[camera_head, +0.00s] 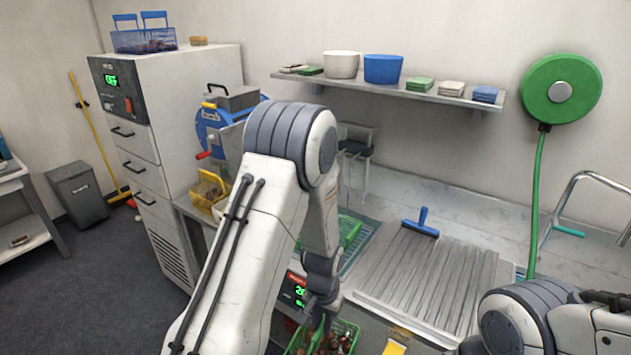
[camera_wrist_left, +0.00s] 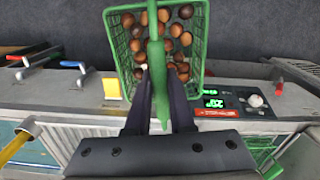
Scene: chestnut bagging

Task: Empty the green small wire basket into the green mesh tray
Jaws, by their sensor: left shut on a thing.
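The green small wire basket (camera_wrist_left: 112,45) is full of brown chestnuts in the left wrist view. It also shows at the bottom of the head view (camera_head: 350,328), cut off by the frame edge. My left gripper (camera_wrist_left: 162,95) is shut on the basket's green handle, and the basket hangs over the dark floor in front of the counter. In the head view the left gripper (camera_head: 319,312) points down above the basket. A green mesh piece, likely the green mesh tray (camera_head: 351,229), shows partly behind my left arm on the counter. My right gripper is out of view.
A ribbed drainboard (camera_head: 430,275) with a blue squeegee (camera_head: 422,224) lies right of the tray. A panel with a green display (camera_wrist_left: 212,103) is on the counter front. A yellow wire basket (camera_head: 208,190) stands at the left. A green hose (camera_head: 536,200) hangs at the right.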

